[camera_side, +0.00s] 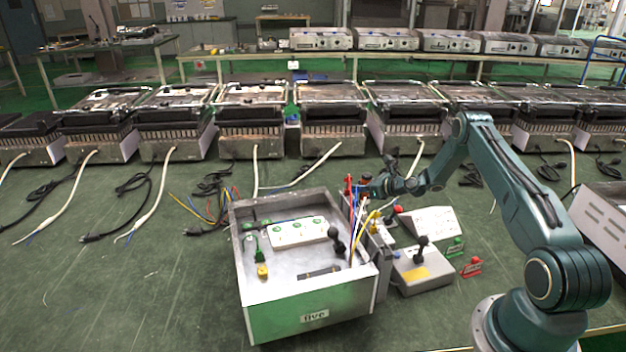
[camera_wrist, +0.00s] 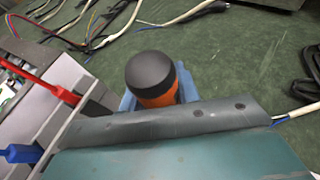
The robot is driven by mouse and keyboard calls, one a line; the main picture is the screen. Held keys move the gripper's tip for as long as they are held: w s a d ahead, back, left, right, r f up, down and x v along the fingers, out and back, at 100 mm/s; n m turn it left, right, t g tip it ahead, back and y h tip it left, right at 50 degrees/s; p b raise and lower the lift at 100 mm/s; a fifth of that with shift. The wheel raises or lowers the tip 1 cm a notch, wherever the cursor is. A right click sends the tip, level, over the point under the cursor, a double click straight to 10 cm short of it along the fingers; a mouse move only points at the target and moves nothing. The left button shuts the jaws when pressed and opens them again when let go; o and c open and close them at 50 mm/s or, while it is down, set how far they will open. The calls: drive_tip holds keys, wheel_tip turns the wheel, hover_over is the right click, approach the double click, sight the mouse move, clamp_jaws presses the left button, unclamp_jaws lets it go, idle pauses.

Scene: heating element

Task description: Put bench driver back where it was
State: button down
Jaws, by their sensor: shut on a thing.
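The bench driver has a black cap and an orange body (camera_wrist: 151,78). In the wrist view it stands end-on between the blue fingers of my gripper (camera_wrist: 157,93), which is shut on it. Its shaft and tip are hidden. In the side view my gripper (camera_side: 368,189) is at the right wall of the open metal tray (camera_side: 262,289), beside upright red and blue tools. The driver is small there, and I cannot tell whether it sits in a holder.
A red-handled tool (camera_wrist: 60,88) and a blue-handled one (camera_wrist: 20,153) stand close at the left in the wrist view. A grey control box with a black lever (camera_side: 420,268) is right of the tray. Cables lie on the green surface behind.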

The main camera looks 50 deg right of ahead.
sight(361, 194)
drive_tip(key=shift+f, duration=1.6)
drive_tip(key=shift+f, duration=0.4)
drive_tip(key=c, duration=1)
unclamp_jaws()
drive_tip(key=shift+r, duration=0.1)
drive_tip(key=shift+r, duration=0.2)
drive_tip(key=shift+s+r, duration=0.1)
drive_tip(key=shift+s, duration=0.1)
drive_tip(key=shift+v, duration=5.8)
drive_tip(key=shift+w+r, duration=0.1)
drive_tip(key=shift+r, duration=0.05)
